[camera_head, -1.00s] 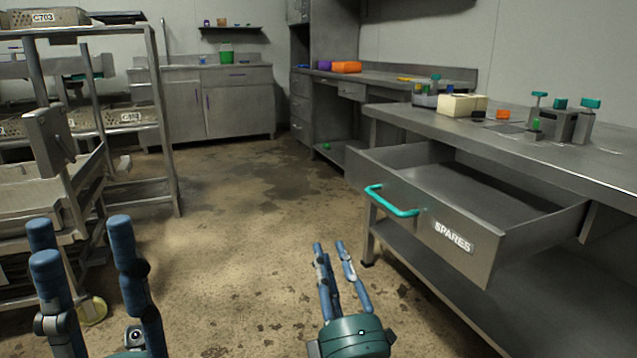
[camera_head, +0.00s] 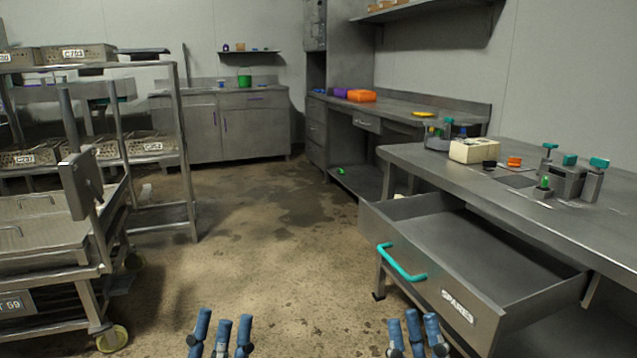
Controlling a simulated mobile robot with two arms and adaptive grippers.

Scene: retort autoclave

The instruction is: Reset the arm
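My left gripper (camera_head: 223,322) shows at the bottom of the head view, left of centre. Its blue fingers point up and stand apart with nothing between them, so it is open. My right gripper (camera_head: 415,322) shows at the bottom, right of centre, in front of the open drawer. Its blue fingers also stand apart and empty. Both grippers are seen over the bare floor and touch nothing that I can see. Their palms and the arms behind them are cut off by the lower picture edge.
An open drawer (camera_head: 424,254) marked SPARES, with a teal handle (camera_head: 401,264), juts from the steel bench (camera_head: 455,180) at right. A wheeled rack (camera_head: 187,150) and cart (camera_head: 40,230) stand at left. The floor (camera_head: 262,240) between is clear.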

